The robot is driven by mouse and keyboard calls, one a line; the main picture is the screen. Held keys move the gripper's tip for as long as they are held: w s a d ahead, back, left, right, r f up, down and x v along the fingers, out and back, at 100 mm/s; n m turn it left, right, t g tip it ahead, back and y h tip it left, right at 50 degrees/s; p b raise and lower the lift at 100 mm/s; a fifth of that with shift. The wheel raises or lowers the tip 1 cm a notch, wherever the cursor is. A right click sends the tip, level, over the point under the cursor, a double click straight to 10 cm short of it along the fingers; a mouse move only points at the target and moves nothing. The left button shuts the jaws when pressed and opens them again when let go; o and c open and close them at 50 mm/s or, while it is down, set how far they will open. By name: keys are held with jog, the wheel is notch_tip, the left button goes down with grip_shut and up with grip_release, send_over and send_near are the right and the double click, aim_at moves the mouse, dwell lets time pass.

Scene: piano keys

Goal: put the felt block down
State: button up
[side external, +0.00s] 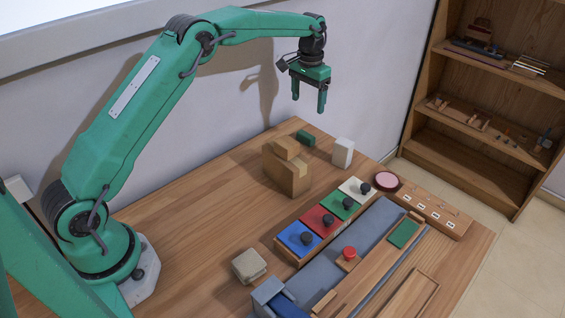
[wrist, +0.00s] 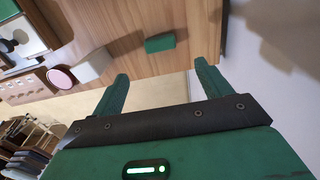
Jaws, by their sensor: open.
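A small dark green block (side external: 305,138), which looks like the felt block, lies on the wooden table near the wall. It also shows in the wrist view (wrist: 160,43), apart from my fingertips and framed roughly between them. My gripper (side external: 309,104) is open and empty, with its fingers pointing down, well above the table's back edge. In the wrist view both fingers of my gripper (wrist: 162,72) are spread with nothing between them.
A stepped wooden block (side external: 287,170) and a white block (side external: 342,153) stand near the green block. A row of coloured keys with dark knobs (side external: 323,220) lies to the front right, beside a round pink pad (side external: 387,180). The left-middle table is clear.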

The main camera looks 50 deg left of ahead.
jog(key=s+d+r+t, duration=0.3)
jog(key=s+r, duration=1.3)
jog(key=s, duration=0.1)
jog(key=s+d+f+t, duration=0.1)
jog(key=s+f, duration=0.1)
jog(key=s, duration=0.9)
jog(key=s+d+f+t, duration=0.1)
jog(key=s+f, duration=0.1)
jog(key=s, duration=0.9)
jog(key=shift+t, duration=0.3)
